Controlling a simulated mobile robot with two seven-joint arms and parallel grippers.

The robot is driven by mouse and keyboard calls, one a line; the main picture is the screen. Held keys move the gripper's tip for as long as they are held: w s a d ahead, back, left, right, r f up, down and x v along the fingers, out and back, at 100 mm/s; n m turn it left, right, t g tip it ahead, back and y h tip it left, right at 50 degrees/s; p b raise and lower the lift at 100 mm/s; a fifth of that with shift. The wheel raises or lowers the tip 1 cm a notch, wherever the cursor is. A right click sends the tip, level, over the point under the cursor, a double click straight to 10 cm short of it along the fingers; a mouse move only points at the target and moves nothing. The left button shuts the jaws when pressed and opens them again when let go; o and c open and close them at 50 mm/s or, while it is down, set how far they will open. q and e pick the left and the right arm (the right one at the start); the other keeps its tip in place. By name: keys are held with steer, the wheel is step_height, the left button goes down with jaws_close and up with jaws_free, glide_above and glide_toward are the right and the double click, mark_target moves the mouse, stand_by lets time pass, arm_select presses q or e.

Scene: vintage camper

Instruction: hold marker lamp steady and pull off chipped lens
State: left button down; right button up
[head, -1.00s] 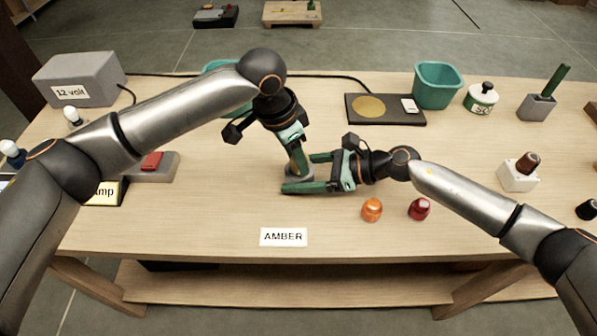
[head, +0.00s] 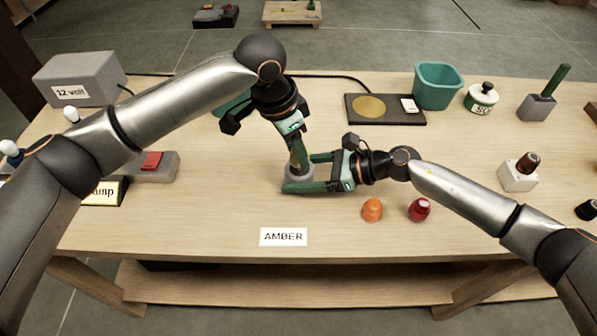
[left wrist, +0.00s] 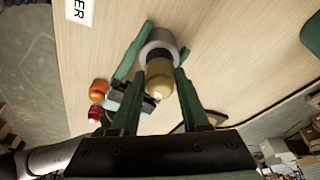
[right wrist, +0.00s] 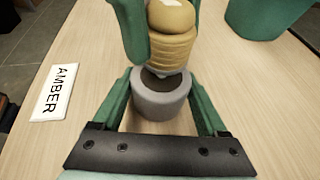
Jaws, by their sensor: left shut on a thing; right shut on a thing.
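The marker lamp's grey round base (head: 300,174) stands upright on the bench; it also shows in the right wrist view (right wrist: 160,104). My right gripper (head: 301,170) is shut around this base from the right. The yellow-amber ribbed lens (right wrist: 172,42) is above the base, its narrow lower end over the dark opening; I cannot tell if it is fully clear. My left gripper (left wrist: 160,72) comes from above and is shut on the lens (left wrist: 158,80). A pale patch shows on the lens top; I cannot tell whether it is the chip or glare.
An AMBER card (head: 284,237) lies in front. A teal bin (head: 437,86), a dark pad (head: 385,117) and a grey 12-volt box (head: 80,79) are further back.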

arm_select(q)
steer(key=shift+r, duration=0.55)
steer(key=shift+w+d+v, duration=0.1)
steer(key=shift+d+v, duration=0.1)
steer(key=shift+v, duration=0.75)
steer(key=shift+w+d+v, duration=0.15)
steer(key=shift+d+v, duration=0.05)
steer(key=shift+v, duration=0.8)
arm_select(e)
steer(key=o, duration=1.6)
steer(key=shift+c, duration=0.2)
steer(key=v, duration=1.2)
steer(key=shift+s, duration=0.1)
